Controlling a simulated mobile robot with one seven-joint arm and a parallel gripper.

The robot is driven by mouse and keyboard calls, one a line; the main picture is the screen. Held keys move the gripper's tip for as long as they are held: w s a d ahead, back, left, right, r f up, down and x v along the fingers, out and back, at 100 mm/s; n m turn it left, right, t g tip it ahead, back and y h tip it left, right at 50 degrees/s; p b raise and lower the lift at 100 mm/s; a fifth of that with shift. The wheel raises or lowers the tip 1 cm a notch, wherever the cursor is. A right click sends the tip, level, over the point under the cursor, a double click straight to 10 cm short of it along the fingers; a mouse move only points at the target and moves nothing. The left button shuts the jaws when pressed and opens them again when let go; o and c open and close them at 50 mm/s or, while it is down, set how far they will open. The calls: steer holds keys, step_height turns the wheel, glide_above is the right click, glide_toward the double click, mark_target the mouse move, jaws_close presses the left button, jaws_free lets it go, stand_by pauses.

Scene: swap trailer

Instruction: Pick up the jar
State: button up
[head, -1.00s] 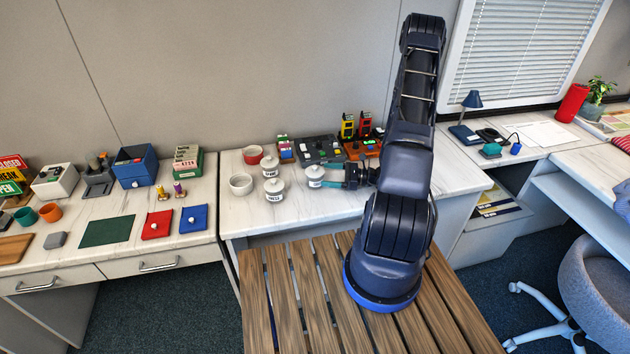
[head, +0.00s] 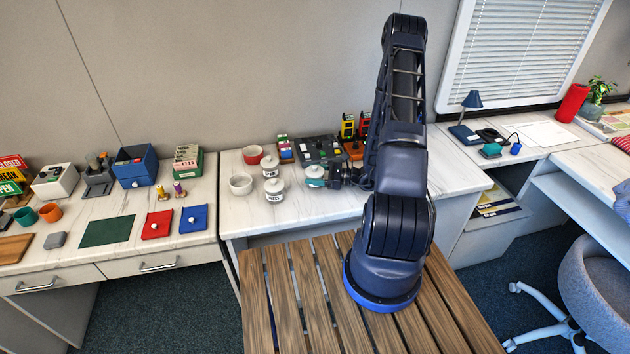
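Three small white lidded jars stand on the white marbled table. One jar (head: 270,167) is at the back, one jar (head: 274,194) is nearer the front, and one jar (head: 315,183) is on the right. My gripper (head: 316,173) reaches in from the right. Its teal fingertips overlap the upper part of the right jar, which appears upright on the table. The view is too small to tell whether the fingers grip it or only stand around it. The other two jars are clear of my gripper.
A white bowl (head: 241,184) and a red cup (head: 253,154) stand left of the jars. A dark tray (head: 319,149) with small items lies behind the right jar. The table's front strip is clear.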

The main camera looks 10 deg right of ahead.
steer(key=c, duration=1)
step_height(320, 180, up, 20)
steer(key=f, duration=0.1)
steer(key=w+d+m+t+h, duration=0.2)
steer(key=w+m+t+h, duration=0.1)
steer(key=w, duration=0.4)
steer(key=w+d+f+m+t+h, duration=0.1)
steer(key=w+m+t+h, duration=0.3)
steer(key=w, duration=0.4)
steer(key=w+d+m+t+h, duration=0.3)
steer(key=w+t+h, duration=0.1)
steer(key=w, duration=0.4)
steer(key=shift+w+d+f+m+h, duration=0.15)
steer(key=shift+w+f+m+h, duration=0.15)
steer(key=shift+f+h, duration=0.1)
